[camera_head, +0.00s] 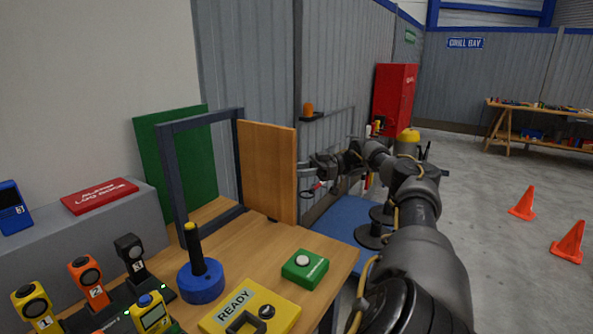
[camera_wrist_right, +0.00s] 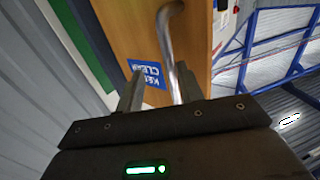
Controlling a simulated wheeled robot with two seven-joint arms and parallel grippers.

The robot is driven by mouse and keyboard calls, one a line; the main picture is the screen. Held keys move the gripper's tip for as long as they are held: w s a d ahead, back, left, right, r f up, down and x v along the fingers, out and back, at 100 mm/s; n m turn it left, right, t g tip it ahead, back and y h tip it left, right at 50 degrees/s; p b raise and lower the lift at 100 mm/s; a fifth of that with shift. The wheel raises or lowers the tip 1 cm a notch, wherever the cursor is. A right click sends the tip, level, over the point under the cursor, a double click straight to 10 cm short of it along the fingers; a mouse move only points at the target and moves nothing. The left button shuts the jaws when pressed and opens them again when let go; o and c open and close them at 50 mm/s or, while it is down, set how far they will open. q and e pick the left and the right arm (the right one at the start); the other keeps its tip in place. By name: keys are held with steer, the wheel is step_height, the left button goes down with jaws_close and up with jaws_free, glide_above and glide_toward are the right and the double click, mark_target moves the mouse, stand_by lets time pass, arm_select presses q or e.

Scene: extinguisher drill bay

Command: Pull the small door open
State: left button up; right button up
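The small door (camera_head: 267,172) is a plain wooden panel on a dark metal frame (camera_head: 168,185) on the workbench. It stands swung out from the frame, and the frame's opening is clear. My right gripper (camera_head: 305,177) is at the door's outer edge, on the side facing away from the head. In the right wrist view the door (camera_wrist_right: 120,35) carries a blue label (camera_wrist_right: 150,72) and a curved metal handle (camera_wrist_right: 167,45). The fingers of my right gripper (camera_wrist_right: 160,88) are apart, with the handle between them, nearer the right finger. Contact is unclear. My left gripper is out of view.
On the bench (camera_head: 225,250) are a blue-based joystick (camera_head: 201,280), a green button box (camera_head: 304,268) and a yellow READY box (camera_head: 250,308). A green panel (camera_head: 190,150) stands behind the frame. Orange cones (camera_head: 568,243) stand on open floor at right.

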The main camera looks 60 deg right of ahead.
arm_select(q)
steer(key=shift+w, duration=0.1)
